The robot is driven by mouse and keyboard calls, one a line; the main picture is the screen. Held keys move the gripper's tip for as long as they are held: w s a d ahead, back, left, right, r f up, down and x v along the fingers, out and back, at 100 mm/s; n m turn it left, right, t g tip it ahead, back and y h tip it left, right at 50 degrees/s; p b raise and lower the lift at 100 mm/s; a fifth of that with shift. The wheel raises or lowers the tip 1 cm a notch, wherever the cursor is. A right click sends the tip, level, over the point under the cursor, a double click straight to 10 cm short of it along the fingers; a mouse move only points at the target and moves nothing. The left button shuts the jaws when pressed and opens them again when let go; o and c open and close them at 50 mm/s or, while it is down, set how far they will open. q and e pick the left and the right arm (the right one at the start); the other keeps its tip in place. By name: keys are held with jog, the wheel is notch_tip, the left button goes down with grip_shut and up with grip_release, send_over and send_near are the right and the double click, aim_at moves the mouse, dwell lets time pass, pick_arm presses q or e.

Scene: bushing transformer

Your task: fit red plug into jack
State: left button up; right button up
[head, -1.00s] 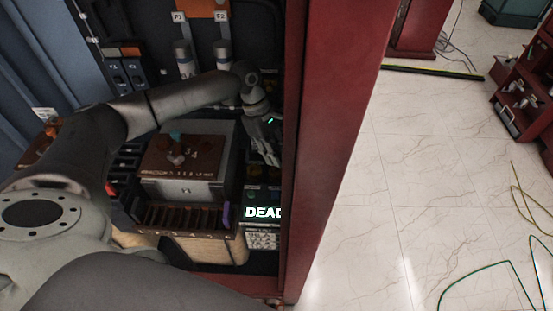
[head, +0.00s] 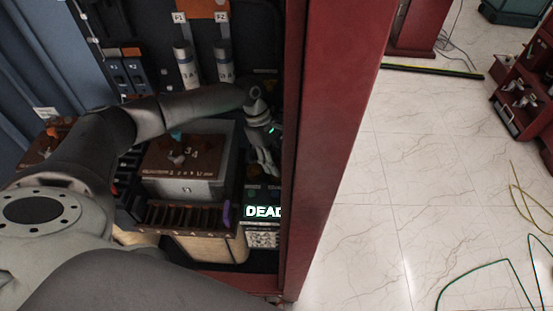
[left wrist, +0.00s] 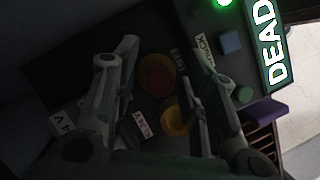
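My left gripper (head: 264,162) reaches down inside the red cabinet, over the dark panel beside the box. In the left wrist view its fingers (left wrist: 168,58) stand apart, open, with nothing seen held between them. Beyond them on the dark panel is a dim red round part (left wrist: 157,75), with a yellow-orange round part (left wrist: 174,121) below it, partly behind the right finger. I cannot tell whether the red part is the plug or a socket. A small label that seems to read JACK (left wrist: 206,48) sits beside the right finger. My right gripper is not in view.
The lit DEAD display (head: 263,212) is just below the gripper. A brown-topped box (head: 185,160) stands to its left, with a slotted rack (head: 185,215) in front. The red cabinet post (head: 335,140) bounds the right side. Two labelled cylinders (head: 185,65) stand behind.

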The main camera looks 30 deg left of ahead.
pick_arm(q)
jog(key=shift+r, duration=0.2)
jog(key=b+v, duration=0.1)
jog(key=v, duration=1.1)
